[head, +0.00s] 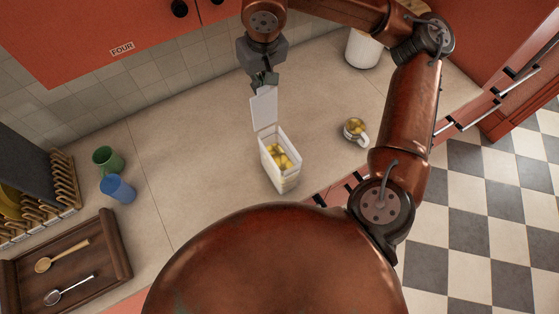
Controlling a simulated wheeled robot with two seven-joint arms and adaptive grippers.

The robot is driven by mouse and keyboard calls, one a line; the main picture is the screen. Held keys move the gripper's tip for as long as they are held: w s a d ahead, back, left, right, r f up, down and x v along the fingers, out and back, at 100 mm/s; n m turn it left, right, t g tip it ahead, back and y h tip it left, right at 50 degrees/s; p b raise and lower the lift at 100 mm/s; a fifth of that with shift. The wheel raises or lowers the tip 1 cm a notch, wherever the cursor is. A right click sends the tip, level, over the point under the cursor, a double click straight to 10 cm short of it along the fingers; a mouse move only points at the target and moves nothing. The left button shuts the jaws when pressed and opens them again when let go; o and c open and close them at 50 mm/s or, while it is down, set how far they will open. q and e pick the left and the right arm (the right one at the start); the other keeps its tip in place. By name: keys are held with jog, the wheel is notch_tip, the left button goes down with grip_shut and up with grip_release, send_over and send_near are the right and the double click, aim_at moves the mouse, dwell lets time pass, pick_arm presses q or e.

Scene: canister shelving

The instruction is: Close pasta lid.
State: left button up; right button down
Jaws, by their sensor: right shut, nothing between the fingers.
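A white pasta canister (280,165) stands upright on the counter in the middle of the head view, with yellow pasta inside. Its white lid (264,107) is open and stands up from the canister's far edge. My right gripper (265,84) is at the top of the raised lid, behind or touching its upper edge; I cannot tell which. The gripper is shut with nothing between its fingers. My left gripper does not show.
Green (107,160) and blue (117,188) cups, a dish rack (62,183) and a wooden tray (118,250) are at left. Counter between is clear.

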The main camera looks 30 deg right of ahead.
jog(key=shift+s, duration=0.45)
jog(key=s+b, duration=0.1)
jog(key=s, duration=0.2)
jog(key=s+f, duration=0.1)
jog(key=s, duration=0.1)
jog(key=shift+s+a+f+b, duration=0.1)
jog(key=shift+s+a+b, duration=0.1)
jog(key=shift+s+b, duration=0.2)
dwell(0.5)
notch_tip(320, 180, up, 16)
jog(key=s+p, duration=0.2)
jog(key=p, duration=0.8)
jog(key=shift+p, duration=0.4)
jog(key=shift+f, duration=0.15)
dwell(0.3)
